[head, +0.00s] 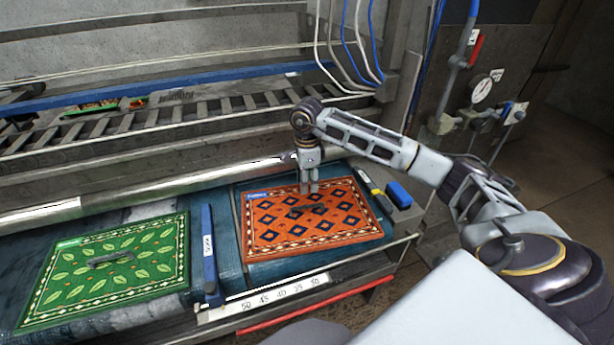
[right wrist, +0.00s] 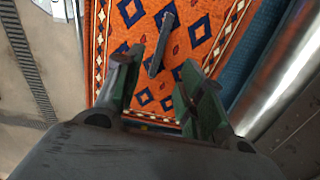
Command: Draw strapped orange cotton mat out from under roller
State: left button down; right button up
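The orange mat (head: 285,228) with dark blue diamonds lies flat on the right half of the blue bed, its patterned border showing in the head view. A dark strap handle lies across its middle; it shows clearly in the right wrist view (right wrist: 161,44). The metal roller (head: 205,178) runs along the mat's far side; I cannot tell whether any edge is beneath it. My right gripper (head: 309,190) points down above the mat's far half. In the right wrist view its fingers (right wrist: 155,90) are apart with nothing between them, and the strap lies beyond the tips. My left gripper is out of view.
A green leaf mat (head: 75,268) with its own strap lies left, past a blue-handled divider (head: 209,255). A numbered scale (head: 275,295) and red rail (head: 320,305) run along the front. A blue block (head: 398,194) sits right of the orange mat.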

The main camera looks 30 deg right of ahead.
aim_at(307, 206)
jog(key=shift+f+p, duration=1.05)
jog(key=shift+f, duration=4.9)
grip_shut()
